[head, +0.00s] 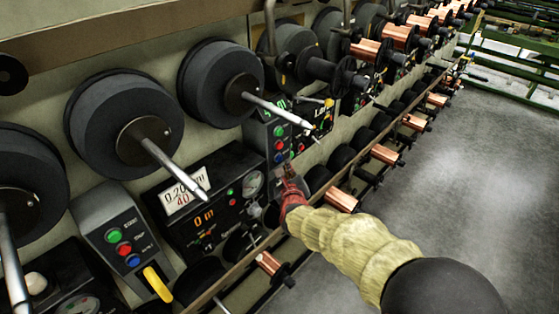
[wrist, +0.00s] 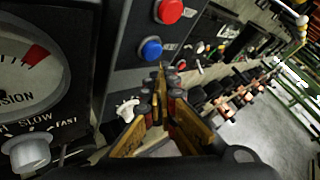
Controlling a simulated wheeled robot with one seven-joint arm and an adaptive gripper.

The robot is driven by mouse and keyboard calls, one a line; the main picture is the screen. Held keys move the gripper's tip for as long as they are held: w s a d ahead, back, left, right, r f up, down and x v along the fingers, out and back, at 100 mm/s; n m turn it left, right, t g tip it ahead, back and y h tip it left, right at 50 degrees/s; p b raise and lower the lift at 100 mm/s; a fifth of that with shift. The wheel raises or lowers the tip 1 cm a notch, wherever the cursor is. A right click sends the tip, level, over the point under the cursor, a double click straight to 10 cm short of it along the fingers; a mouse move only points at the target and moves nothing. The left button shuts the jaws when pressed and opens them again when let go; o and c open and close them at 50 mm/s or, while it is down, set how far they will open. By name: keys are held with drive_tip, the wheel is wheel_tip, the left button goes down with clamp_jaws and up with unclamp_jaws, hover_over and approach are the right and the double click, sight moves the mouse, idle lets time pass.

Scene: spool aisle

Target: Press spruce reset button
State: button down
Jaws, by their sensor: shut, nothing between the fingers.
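A grey control box (head: 268,135) in the middle of the head view carries green, red and blue buttons in a column. Its blue button (head: 278,158) is the lowest. My gripper (head: 287,168) is shut and empty, close in front of the box's lower end. In the wrist view the blue button (wrist: 151,49) lies just beyond and slightly left of my fingertips (wrist: 162,72), with the red button (wrist: 169,10) above it. I cannot tell whether the fingertips touch anything. The spruce name is not clearly readable on this box.
A second button box (head: 115,235) with a yellow handle (head: 157,283) stands at lower left. A black counter panel (head: 205,215) is between the boxes. A white knob (wrist: 128,110) sits left of my fingers. Spindles (head: 165,165) jut from the wall; the floor (head: 450,150) is clear on the right.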

drive_tip(key=shift+s+d, duration=0.1)
drive_tip(key=shift+s+d+b, duration=0.75)
drive_tip(key=shift+s+d, duration=0.15)
drive_tip(key=shift+d, duration=0.25)
drive_tip(key=shift+s+d+b, duration=0.75)
drive_tip(key=shift+s+d, duration=0.15)
drive_tip(key=shift+d, duration=0.25)
